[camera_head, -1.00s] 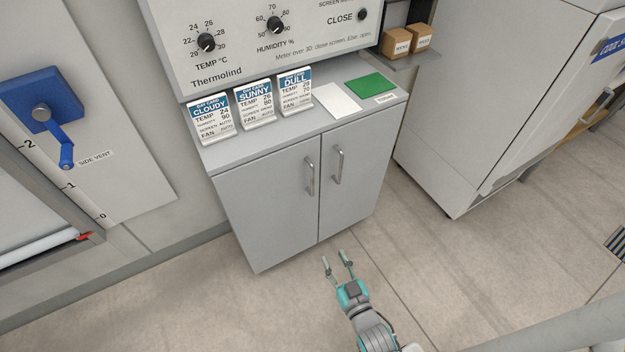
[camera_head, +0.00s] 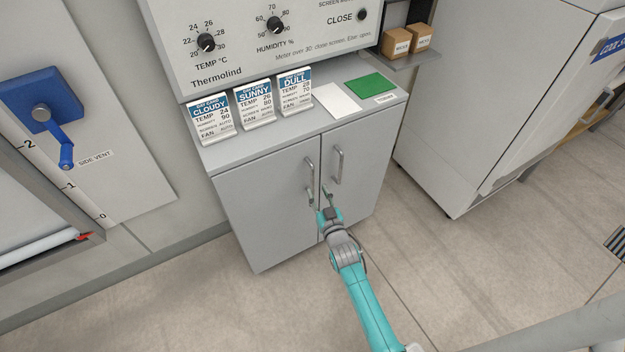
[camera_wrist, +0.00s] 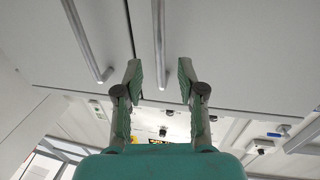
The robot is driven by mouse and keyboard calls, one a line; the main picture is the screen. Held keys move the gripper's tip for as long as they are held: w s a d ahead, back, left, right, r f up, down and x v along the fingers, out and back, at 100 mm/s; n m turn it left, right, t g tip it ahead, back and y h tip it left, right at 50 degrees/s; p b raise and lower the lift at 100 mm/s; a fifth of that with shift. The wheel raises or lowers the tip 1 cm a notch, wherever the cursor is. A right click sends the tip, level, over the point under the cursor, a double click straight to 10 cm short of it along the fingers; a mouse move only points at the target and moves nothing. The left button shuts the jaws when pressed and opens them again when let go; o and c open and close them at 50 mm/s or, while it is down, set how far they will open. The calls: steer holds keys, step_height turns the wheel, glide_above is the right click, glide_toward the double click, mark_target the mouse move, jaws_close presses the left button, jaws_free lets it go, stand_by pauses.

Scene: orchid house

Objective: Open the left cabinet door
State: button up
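The grey cabinet has two closed doors, the left door (camera_head: 262,215) and the right door (camera_head: 352,200). Each has an upright bar handle near the middle seam: the left handle (camera_head: 309,172) and the right handle (camera_head: 338,166). My gripper (camera_head: 319,193) is open in front of the doors, near the left handle's lower end. In the wrist view, which appears upside down, one handle (camera_wrist: 159,40) lines up with the gap between my open fingers (camera_wrist: 160,75); it appears to be the left one. The other handle (camera_wrist: 86,40) stands outside the fingers. I cannot tell whether any finger touches a handle.
A grey appliance (camera_head: 480,100) stands to the right. The floor (camera_head: 230,310) in front is clear.

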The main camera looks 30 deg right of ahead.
mark_target(313, 181)
steer(key=shift+w+d, duration=0.2)
steer(key=shift+w, duration=0.8)
steer(key=shift+w+d, duration=0.2)
steer(key=shift+w, duration=0.85)
steer(key=shift+w+d, duration=0.2)
steer(key=shift+w, duration=0.8)
jaws_close()
